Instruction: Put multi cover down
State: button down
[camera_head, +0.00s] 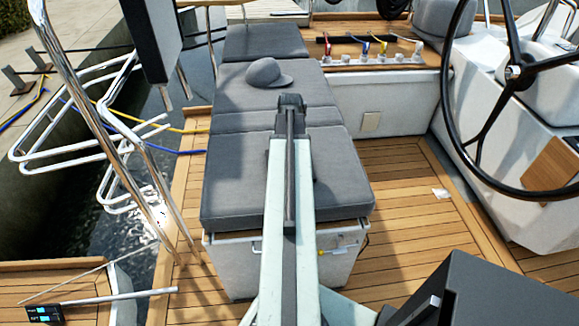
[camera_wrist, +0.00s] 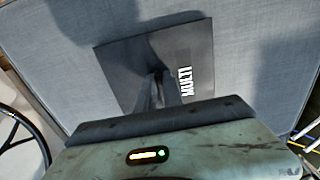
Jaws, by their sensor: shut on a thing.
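The multi cover is a flat dark piece with white "MULTI" lettering (camera_wrist: 135,72) in the wrist view. My gripper (camera_wrist: 158,90) is shut on it, with the fingers meeting at its near middle. The cover is over the grey seat cushion (camera_wrist: 60,40); I cannot tell whether it touches the cushion. In the head view my arm reaches forward over the long grey cushioned bench (camera_head: 240,190), and my gripper (camera_head: 291,103) is above its middle.
A grey cap (camera_head: 268,73) lies on the bench farther back. A black steering wheel (camera_head: 510,75) stands at the right. Steel rails (camera_head: 110,130) and water are at the left. A small white item (camera_head: 440,194) lies on the open wooden floor. Coloured levers (camera_head: 365,45) line the back right.

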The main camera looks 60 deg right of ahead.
jog(key=shift+f, duration=0.1)
jog(key=c, duration=1.5)
grip_release()
notch_tip(320, 180, up, 12)
jog(key=p, duration=1.2)
jog(key=shift+r, duration=0.2)
